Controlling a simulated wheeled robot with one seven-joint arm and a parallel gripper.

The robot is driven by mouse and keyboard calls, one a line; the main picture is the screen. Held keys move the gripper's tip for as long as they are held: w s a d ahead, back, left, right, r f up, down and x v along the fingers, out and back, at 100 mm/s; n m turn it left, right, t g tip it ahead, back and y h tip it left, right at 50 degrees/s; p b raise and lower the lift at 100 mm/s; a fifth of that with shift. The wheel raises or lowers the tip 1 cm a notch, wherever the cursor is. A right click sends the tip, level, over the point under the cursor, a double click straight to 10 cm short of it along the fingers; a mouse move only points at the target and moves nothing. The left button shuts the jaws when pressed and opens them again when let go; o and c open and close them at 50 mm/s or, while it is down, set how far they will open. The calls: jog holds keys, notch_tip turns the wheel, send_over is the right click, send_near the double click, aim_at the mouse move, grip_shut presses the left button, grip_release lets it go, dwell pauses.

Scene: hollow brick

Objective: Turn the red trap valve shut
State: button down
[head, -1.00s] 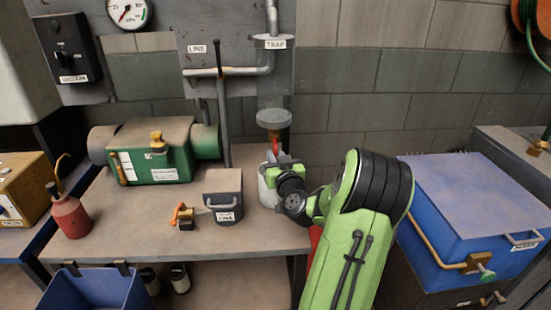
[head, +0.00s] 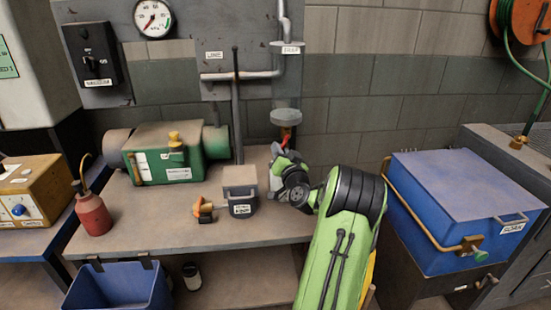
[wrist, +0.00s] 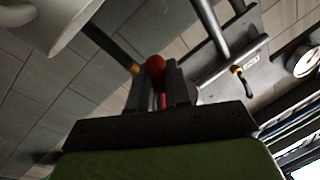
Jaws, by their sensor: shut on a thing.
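The red valve handle (head: 286,140) sits under a round grey disc (head: 286,117) on the trap line, at the back of the bench in the head view. My gripper (head: 283,157) is at this handle, just below the disc. In the wrist view the red handle's rounded end (wrist: 156,64) shows between the two dark fingers of my gripper (wrist: 160,88), which are shut on it. The handle looks tilted in the head view. My gripper hides part of the handle and of the pale trap vessel (head: 275,184) below it.
A grey box (head: 240,190) and a small orange-handled valve (head: 203,210) stand left of my arm. The green pump (head: 165,155) is farther left, beside a red oil can (head: 92,212). A blue chest (head: 460,200) stands right.

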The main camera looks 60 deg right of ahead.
jog(key=m, duration=0.2)
jog(key=w+a+m, duration=0.1)
jog(key=m, duration=0.1)
jog(key=shift+w+a+r+h+p, duration=0.15)
jog(key=shift+w+h+p, duration=0.05)
jog(key=shift+h+p, duration=0.2)
jog(key=shift+w+a+r+m+g+h+p, duration=0.3)
jog(key=shift+r+m+p, duration=0.45)
jog(key=shift+m+p, duration=0.75)
jog(key=shift+w+a+r+m+g+h+p, duration=0.15)
jog(key=shift+r+m+h+p, duration=0.5)
jog(key=shift+m, duration=1.3)
jog(key=shift+w+a+r+m+g+h+p, duration=0.2)
jog(key=shift+r+m+p, duration=0.6)
jog(key=shift+m+p, duration=0.9)
jog(key=shift+m, duration=0.25)
jog(key=c, duration=1.4)
grip_release()
jog(key=shift+o, duration=0.9)
jog(key=shift+w+r, duration=0.1)
jog(key=shift+w, duration=0.1)
jog(key=shift+s+d, duration=0.1)
jog(key=shift+s, duration=0.1)
